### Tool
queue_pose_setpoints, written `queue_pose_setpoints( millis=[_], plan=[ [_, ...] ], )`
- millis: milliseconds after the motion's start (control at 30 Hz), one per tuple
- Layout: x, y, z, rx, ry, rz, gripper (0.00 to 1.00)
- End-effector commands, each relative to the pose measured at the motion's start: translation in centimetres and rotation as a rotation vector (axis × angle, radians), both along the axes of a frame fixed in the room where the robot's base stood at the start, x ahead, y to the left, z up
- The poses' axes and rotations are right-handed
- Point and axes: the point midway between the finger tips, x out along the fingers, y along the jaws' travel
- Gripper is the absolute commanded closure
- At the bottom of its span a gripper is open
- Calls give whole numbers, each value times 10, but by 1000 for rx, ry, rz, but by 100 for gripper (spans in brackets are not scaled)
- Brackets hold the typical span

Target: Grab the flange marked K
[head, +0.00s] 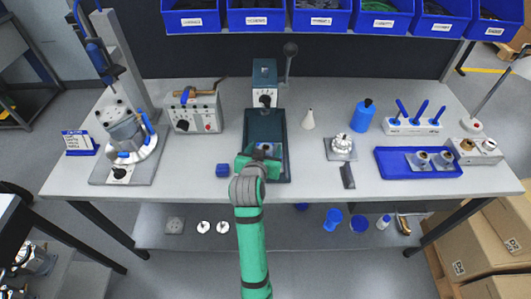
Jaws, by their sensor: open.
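My arm reaches up from the bottom of the head view. My gripper (264,150) is over the near half of a dark tray-like fixture (265,120) at the middle of the bench. Its fingers are mostly hidden by my own wrist, and a light-and-blue item shows at them, too small to name. No letter K can be read anywhere. Flange-like round metal parts stand on square plates in the blue tray (390,169) at right: a left one (422,158) and a right one (444,157). A silver stepped round part (341,144) stands right of my gripper.
A white cone (308,118), a blue bottle (363,115) and a rack of blue-handled tools (411,126) stand farther right. Blue bins (257,18) hang behind.

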Motion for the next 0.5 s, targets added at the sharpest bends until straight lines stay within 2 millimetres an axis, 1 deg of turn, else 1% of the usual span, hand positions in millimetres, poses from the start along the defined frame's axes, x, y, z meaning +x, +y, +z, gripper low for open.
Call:
queue_pose_setpoints(
  millis=[100,300,333,367,400,467,500],
  plan=[
    [5,-1,-3,0,0,0,40],
    [6,-1,-3,0,0,1,40],
    [6,0,-3,0,0,1,45],
    [6,0,-3,0,0,2,52],
    [6,0,-3,0,0,2,61],
    [5,0,-3,0,0,2,76],
    [6,0,-3,0,0,2,85]
  ],
)
